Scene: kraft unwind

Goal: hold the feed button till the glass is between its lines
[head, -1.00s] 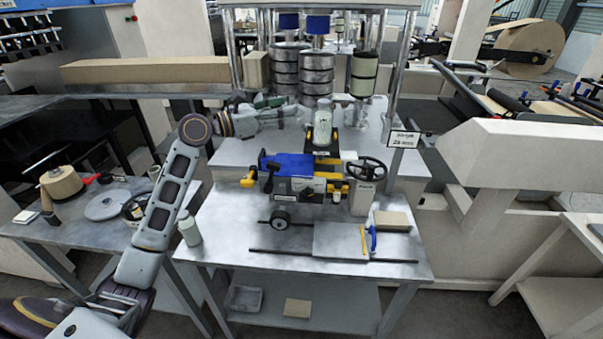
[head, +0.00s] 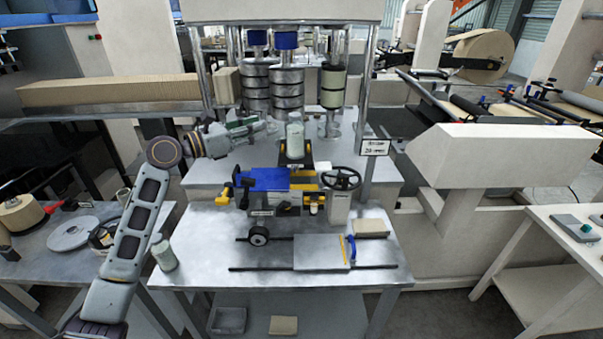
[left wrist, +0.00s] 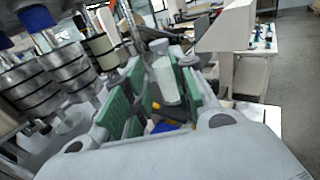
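A pale, cloudy glass jar (head: 295,138) stands upright on a dark stand behind the blue and yellow device; I cannot tell any lines on it. My left gripper (head: 262,124) is just left of the jar, level and pointing right. In the left wrist view its green finger pads (left wrist: 157,100) are apart with nothing held, and the jar (left wrist: 166,80) shows beyond them. A grey panel with a small green button (head: 587,228) lies on the white table at right; I cannot tell whether it is the feed button. My right gripper is out of view.
The blue and yellow device (head: 275,180) and a black handwheel (head: 340,178) stand on the grey table (head: 205,250). Steel-banded cylinders (head: 287,90) rise behind the gripper. Another pale jar (head: 164,254) stands at the table's left edge. A sign (head: 374,147) stands at right.

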